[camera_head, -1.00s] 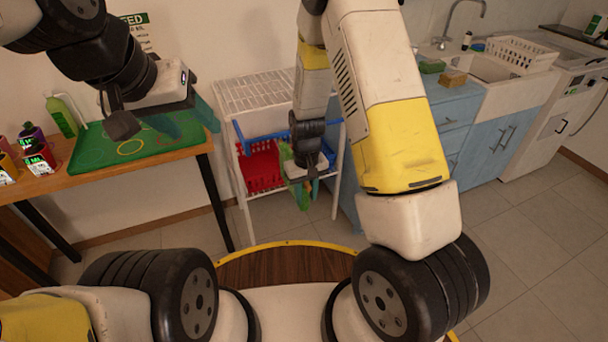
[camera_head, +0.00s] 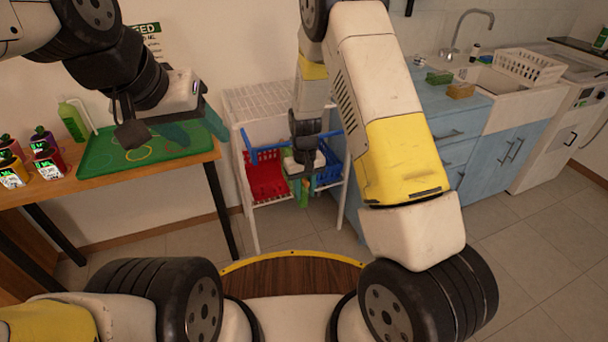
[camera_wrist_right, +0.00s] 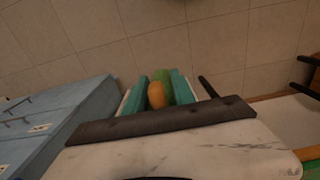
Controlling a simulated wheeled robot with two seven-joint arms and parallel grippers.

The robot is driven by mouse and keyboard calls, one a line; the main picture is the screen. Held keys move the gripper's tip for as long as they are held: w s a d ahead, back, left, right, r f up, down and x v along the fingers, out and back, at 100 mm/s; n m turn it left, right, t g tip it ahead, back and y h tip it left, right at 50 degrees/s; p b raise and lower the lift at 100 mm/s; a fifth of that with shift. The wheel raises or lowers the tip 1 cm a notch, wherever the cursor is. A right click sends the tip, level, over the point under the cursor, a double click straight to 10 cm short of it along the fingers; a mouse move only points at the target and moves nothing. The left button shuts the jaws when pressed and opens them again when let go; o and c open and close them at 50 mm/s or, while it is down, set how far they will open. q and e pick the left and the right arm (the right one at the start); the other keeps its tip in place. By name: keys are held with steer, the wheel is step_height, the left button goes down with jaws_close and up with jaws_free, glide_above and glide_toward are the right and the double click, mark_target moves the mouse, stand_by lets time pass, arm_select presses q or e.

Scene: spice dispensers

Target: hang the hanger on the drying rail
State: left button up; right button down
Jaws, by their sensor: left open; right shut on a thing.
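My right gripper (camera_head: 304,186) is in front of the white rack, pointing down. In the right wrist view its teal fingers (camera_wrist_right: 158,90) are shut on an orange and green thing (camera_wrist_right: 157,95). That thing is small and partly hidden, so I cannot tell whether it is a hanger. My left gripper (camera_head: 196,130) is open and empty over the green mat at the left. I cannot make out a drying rail or a separate hanger in either view.
The white rack (camera_head: 243,108) holds a red basket (camera_head: 264,178) and a blue basket (camera_head: 331,172). The wooden table (camera_head: 185,152) carries the green mat (camera_head: 95,160), a green bottle (camera_head: 72,122) and several small dispensers. Blue cabinets (camera_head: 460,140) with a sink stand right. Open floor lies between.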

steer(key=shift+w+a, duration=0.25)
steer(key=shift+w, duration=0.4)
steer(key=shift+w+a, duration=0.2)
steer(key=shift+w, duration=0.4)
steer(key=shift+w+a+f, duration=0.1)
steer(key=shift+w+f, duration=0.2)
steer(key=shift+f, duration=0.35)
steer(key=shift+w+a+f, duration=0.1)
steer(key=shift+w+f, duration=0.15)
steer(key=shift+f, duration=0.4)
steer(key=c, duration=1)
jaws_free()
steer(key=shift+o, duration=0.2)
